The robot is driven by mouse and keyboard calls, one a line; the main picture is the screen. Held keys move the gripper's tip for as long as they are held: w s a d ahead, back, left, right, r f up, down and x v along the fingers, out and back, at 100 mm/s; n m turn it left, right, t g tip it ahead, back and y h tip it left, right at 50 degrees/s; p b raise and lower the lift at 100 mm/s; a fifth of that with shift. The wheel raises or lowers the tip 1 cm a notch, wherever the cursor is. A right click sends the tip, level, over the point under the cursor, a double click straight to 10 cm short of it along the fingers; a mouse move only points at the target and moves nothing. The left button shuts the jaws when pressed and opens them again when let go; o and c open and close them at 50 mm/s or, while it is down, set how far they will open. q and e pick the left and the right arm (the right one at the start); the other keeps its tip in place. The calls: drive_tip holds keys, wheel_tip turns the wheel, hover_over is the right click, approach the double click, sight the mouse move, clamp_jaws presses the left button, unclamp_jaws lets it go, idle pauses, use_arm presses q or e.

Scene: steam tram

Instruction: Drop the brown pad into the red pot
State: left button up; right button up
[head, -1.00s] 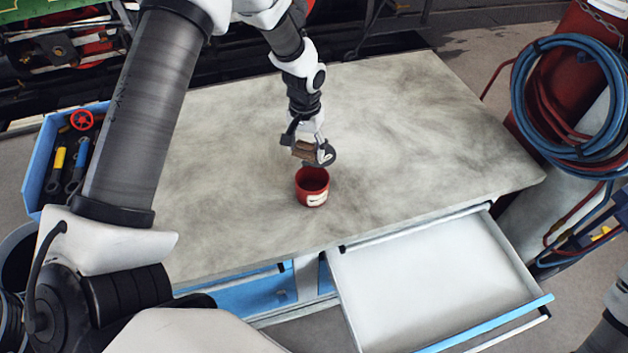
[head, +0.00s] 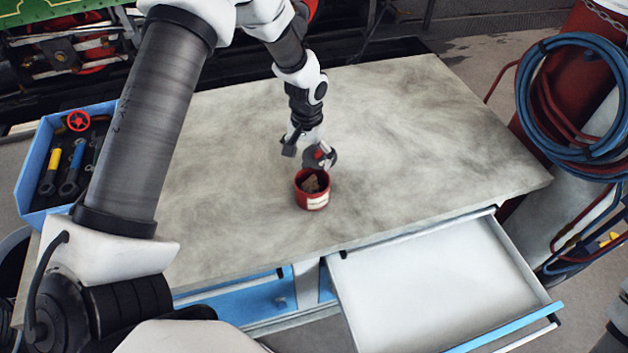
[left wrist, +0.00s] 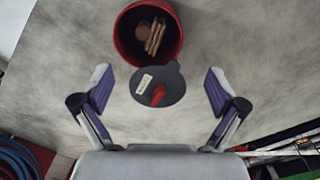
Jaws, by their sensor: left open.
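The red pot (head: 312,201) stands upright on the worktop, with a pale label on its side. The brown pad (head: 312,184) lies inside it, tilted against the wall. In the left wrist view the pad (left wrist: 154,38) shows inside the pot (left wrist: 124,46), beside a brownish round thing. My left gripper (head: 307,150) is above and just behind the pot, open and empty. In the left wrist view its fingers (left wrist: 158,76) are spread wide, with the pot beyond them.
A dark disc (left wrist: 172,92) with a red piece and a white label is right beside the pot. The grey worktop (head: 430,130) is otherwise clear. An open white drawer (head: 440,285) juts out in front. A blue tool bin (head: 38,160) is at the left.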

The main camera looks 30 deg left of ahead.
use_arm(q)
wheel_tip(320, 180, up, 12)
drive_tip(key=shift+w+f, duration=0.1)
drive_tip(key=shift+f, duration=0.05)
idle(0.5)
